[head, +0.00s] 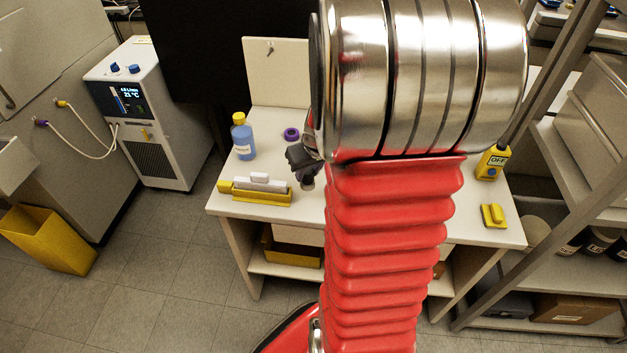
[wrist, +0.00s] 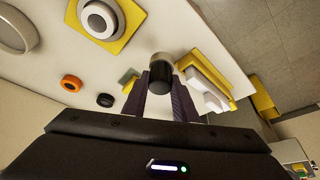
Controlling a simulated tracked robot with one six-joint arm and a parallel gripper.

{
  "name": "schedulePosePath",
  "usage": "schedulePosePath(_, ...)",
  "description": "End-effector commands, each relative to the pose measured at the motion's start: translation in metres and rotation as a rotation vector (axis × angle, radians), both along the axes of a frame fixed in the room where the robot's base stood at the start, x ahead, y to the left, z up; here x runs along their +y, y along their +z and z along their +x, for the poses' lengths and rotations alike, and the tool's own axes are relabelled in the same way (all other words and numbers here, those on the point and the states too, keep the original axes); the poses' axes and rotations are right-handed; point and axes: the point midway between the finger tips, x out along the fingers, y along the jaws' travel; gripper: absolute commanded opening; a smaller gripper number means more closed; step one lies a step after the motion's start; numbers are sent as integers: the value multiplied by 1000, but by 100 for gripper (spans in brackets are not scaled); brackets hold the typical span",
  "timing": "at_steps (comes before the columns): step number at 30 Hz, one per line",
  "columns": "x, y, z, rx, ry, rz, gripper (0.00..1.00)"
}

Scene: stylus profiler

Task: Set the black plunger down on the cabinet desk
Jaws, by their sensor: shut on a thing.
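The black plunger (wrist: 161,70) is a short dark cylinder with a lighter grey end. In the wrist view it sits between the two fingers of my gripper (wrist: 160,98), which is shut on it. In the head view my gripper (head: 303,162) is over the left part of the cabinet desk (head: 270,122), with the plunger (head: 307,179) low beneath it. The pale desk top also fills much of the wrist view (wrist: 135,50). I cannot tell whether the plunger touches the desk. My arm hides the middle of the desk in the head view.
A yellow tray with pale blocks (head: 262,196) lies just left of my gripper. A blue bottle (head: 243,143) and a purple ring (head: 291,134) stand behind. A yellow OFF device (head: 491,163) and a yellow block (head: 494,216) are at right. The wrist view shows an orange ring (wrist: 71,83).

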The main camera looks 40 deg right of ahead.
Motion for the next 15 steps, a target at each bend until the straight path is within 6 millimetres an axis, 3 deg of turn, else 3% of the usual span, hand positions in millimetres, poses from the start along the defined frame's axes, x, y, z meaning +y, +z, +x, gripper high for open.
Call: schedulePosePath(15,-1,-14,0,0,-1,1,0)
